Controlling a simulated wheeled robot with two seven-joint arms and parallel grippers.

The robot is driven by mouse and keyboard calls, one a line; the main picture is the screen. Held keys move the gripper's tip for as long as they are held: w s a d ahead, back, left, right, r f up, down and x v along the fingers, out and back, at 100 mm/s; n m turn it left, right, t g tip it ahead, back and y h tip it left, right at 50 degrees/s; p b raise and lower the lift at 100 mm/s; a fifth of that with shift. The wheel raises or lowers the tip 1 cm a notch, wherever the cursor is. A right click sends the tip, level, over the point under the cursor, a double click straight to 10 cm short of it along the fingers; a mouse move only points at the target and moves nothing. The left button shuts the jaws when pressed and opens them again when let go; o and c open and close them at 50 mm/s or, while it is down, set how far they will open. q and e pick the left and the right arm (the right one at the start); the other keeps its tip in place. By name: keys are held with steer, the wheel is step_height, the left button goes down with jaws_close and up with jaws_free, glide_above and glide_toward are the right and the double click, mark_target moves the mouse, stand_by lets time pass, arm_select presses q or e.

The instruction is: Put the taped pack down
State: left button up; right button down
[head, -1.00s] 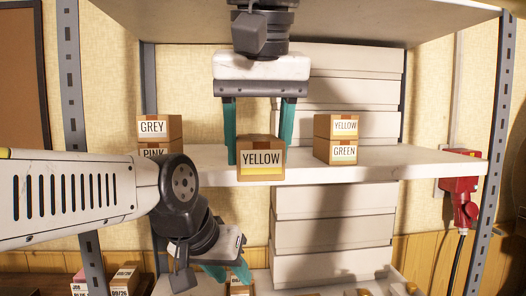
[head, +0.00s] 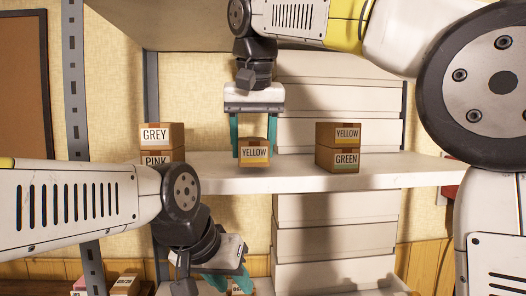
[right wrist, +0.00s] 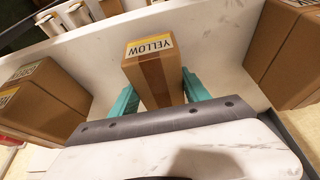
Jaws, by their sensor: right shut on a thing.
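A brown taped box labelled YELLOW (head: 254,153) is between the teal fingers of my right gripper (head: 252,138), the upper one in the head view. The right wrist view shows the same box (right wrist: 154,72) with a finger on each side and tape on it. It is upright over the middle of the white shelf (head: 290,175); I cannot tell whether its base touches the shelf. My left gripper (head: 224,281) is low, below the shelf, by a small box (head: 238,290). The lower edge of the picture cuts it off, and its jaw state is unclear.
A GREY box (head: 155,135) is stacked on a PINK box (head: 155,158) at left. Another YELLOW box (head: 345,134) sits on a GREEN box (head: 345,160) at right. Shelf room shows between the held box and both stacks. Large pale boxes (head: 335,105) stand behind.

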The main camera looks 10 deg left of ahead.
steer(key=shift+s+f, duration=0.15)
steer(key=shift+f, duration=0.45)
steer(key=c, duration=0.5)
jaws_free()
steer(key=shift+f, duration=0.1)
steer(key=v, duration=1.2)
steer(key=shift+d, duration=0.1)
